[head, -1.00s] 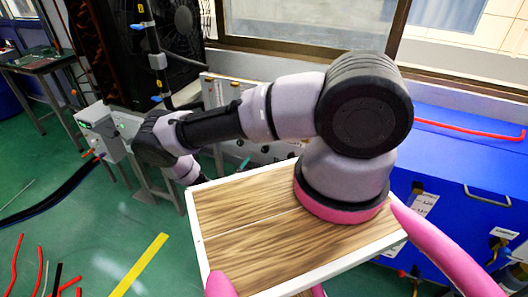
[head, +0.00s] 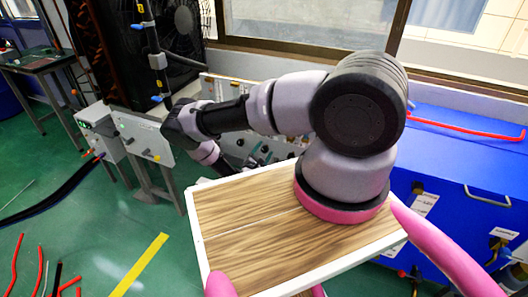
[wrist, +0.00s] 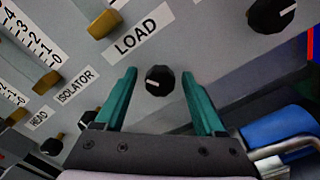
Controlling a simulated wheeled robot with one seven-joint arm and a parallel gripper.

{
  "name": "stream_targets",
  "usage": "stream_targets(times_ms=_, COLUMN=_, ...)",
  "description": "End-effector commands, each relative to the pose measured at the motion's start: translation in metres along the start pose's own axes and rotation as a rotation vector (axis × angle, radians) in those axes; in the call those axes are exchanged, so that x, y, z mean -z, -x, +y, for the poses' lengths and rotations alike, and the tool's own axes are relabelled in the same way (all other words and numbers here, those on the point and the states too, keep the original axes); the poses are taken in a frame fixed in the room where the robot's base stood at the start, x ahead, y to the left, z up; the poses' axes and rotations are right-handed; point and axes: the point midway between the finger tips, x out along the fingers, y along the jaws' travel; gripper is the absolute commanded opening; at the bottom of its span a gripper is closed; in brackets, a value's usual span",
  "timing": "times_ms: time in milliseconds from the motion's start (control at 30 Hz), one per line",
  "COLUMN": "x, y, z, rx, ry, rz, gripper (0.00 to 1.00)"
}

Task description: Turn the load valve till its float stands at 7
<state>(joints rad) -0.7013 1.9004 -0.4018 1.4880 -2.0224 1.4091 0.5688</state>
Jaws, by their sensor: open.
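In the wrist view the load valve is a black knob (wrist: 159,80) with a white pointer mark, below the label LOAD (wrist: 137,35) on a grey panel. My gripper (wrist: 159,76) is open, with one teal finger on each side of the knob. Gaps show between the fingers and the knob. A brass float (wrist: 105,22) sits just above the LOAD label, near the top edge. The numbers beside it are out of view, so I cannot tell its reading.
Left of the load valve are the isolator knob (wrist: 88,118) with its brass float (wrist: 48,83) near 0, and the head knob (wrist: 52,147). Another black knob (wrist: 268,15) is at upper right. A blue box (head: 450,175) stands to my right.

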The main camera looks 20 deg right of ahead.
Motion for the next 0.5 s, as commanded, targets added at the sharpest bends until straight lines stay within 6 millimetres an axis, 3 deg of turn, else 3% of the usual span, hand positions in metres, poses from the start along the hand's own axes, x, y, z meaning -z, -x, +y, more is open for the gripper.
stream_targets(times_ms=100, x=0.0, y=0.0002, z=-0.0001, rx=0.0, ry=0.0, rz=0.0, gripper=0.71)
stream_targets(times_ms=133, x=0.0, y=0.0002, z=-0.0001, rx=0.0, ry=0.0, rz=0.0, gripper=0.64)
stream_targets(times_ms=300, x=-0.0001, y=0.0003, z=-0.0001, rx=0.0, ry=0.0, rz=0.0, gripper=0.0)
stream_targets(times_ms=500, x=0.0001, y=0.0009, z=-0.0005, rx=-0.001, ry=0.062, rz=0.0, gripper=0.0)
